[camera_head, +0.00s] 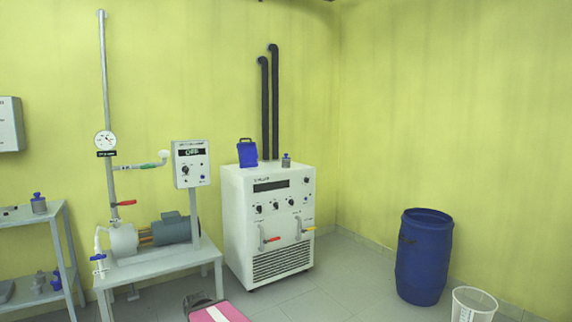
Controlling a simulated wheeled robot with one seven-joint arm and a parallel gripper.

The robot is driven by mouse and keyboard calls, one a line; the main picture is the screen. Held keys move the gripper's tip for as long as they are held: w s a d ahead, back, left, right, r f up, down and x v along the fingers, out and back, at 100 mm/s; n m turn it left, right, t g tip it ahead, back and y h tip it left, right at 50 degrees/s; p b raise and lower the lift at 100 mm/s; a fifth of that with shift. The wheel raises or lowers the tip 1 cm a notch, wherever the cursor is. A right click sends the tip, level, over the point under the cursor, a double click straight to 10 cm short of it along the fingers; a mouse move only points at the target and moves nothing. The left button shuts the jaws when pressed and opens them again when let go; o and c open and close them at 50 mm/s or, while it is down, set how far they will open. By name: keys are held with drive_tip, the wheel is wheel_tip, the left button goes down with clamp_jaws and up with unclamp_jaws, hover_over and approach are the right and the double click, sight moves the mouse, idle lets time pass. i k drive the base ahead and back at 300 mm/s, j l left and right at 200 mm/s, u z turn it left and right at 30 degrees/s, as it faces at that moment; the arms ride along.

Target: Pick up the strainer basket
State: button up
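I cannot make out a strainer basket for certain in the head view. A pale translucent open-topped container (474,305) stands on the floor at the bottom right, partly cut off by the frame edge. My gripper is not in view.
A blue drum (424,258) stands by the right wall. A white chiller cabinet (269,225) carries a blue container (247,154) and a small bottle (286,160). A pump bench (160,262) and a shelf (30,215) are left. A pink-and-white object (217,312) sits low centre. Floor between cabinet and drum is clear.

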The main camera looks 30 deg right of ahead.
sight(285, 160)
drive_tip(key=i+l, duration=0.1)
drive_tip(key=l, duration=0.25)
drive_tip(key=i+l, duration=0.1)
drive_tip(key=l, duration=0.25)
drive_tip(key=i+l, duration=0.15)
drive_tip(key=l, duration=0.25)
drive_tip(key=i+l, duration=0.1)
drive_tip(key=l, duration=0.25)
drive_tip(key=i+l, duration=0.1)
drive_tip(key=l, duration=0.25)
drive_tip(key=i+l, duration=0.1)
drive_tip(key=l, duration=0.25)
